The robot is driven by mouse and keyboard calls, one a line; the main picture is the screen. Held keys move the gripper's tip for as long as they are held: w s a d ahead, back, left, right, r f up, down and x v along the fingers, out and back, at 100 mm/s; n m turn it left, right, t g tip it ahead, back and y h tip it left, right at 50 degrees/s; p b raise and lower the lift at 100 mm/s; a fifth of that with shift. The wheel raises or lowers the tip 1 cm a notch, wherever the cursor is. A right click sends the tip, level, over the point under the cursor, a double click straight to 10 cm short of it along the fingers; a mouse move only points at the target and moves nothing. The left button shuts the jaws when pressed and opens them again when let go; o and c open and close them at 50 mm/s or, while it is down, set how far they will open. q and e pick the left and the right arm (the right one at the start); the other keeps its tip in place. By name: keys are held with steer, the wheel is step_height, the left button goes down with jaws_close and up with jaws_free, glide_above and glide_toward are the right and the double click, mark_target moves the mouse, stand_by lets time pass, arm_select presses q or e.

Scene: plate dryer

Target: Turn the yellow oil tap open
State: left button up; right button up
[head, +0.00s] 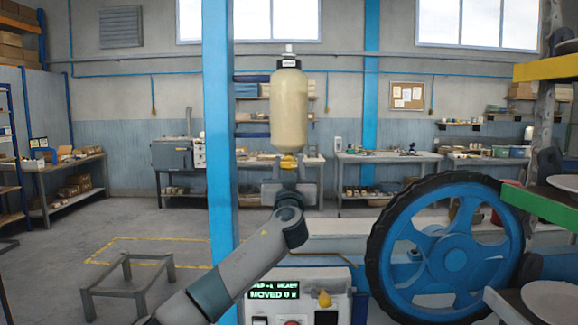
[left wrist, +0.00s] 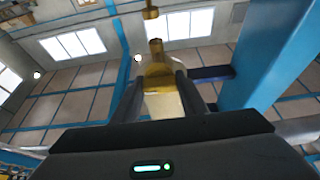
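A cream-filled oil bottle (head: 289,105) with a dark cap hangs upright in the head view. The yellow oil tap (head: 289,162) is at its lower end. My left gripper (head: 291,180) is just below the tap, reached up from the lower left. In the left wrist view, the two dark fingers of my left gripper (left wrist: 160,88) stand apart, one on each side of the yellow tap (left wrist: 157,72). Whether they touch it is unclear. The bottle's pale body (left wrist: 163,106) shows between the fingers. My right gripper is not in view.
A blue post (head: 218,130) stands close left of the bottle.

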arm_select(q)
steer(key=shift+m, duration=0.5)
steer(key=shift+m+h, duration=0.4)
steer(key=shift+h, duration=0.2)
steer(key=shift+m+h, duration=0.4)
steer(key=shift+m, duration=0.5)
steer(key=m+h, duration=0.1)
steer(key=m+p, duration=0.1)
steer(key=m, duration=0.1)
steer(key=shift+r+m+g+h, duration=0.2)
steer(key=shift+m+g+h, duration=0.1)
steer(key=shift+g+h, duration=0.1)
steer(key=m+g+h+p, duration=0.1)
steer(key=m+p, duration=0.2)
steer(key=p, duration=0.1)
steer(key=m+g+h+p, duration=0.1)
steer(key=m+p, duration=0.3)
steer(key=m+g+h+p, duration=0.1)
steer(key=m+p, duration=0.3)
steer(key=shift+r, duration=0.1)
steer(key=shift+m+g+p, duration=0.6)
steer(key=shift+m+p, duration=0.15)
steer(key=shift+m, duration=0.25)
steer(key=shift+f+m+g, duration=0.4)
steer(key=shift+m, duration=0.8)
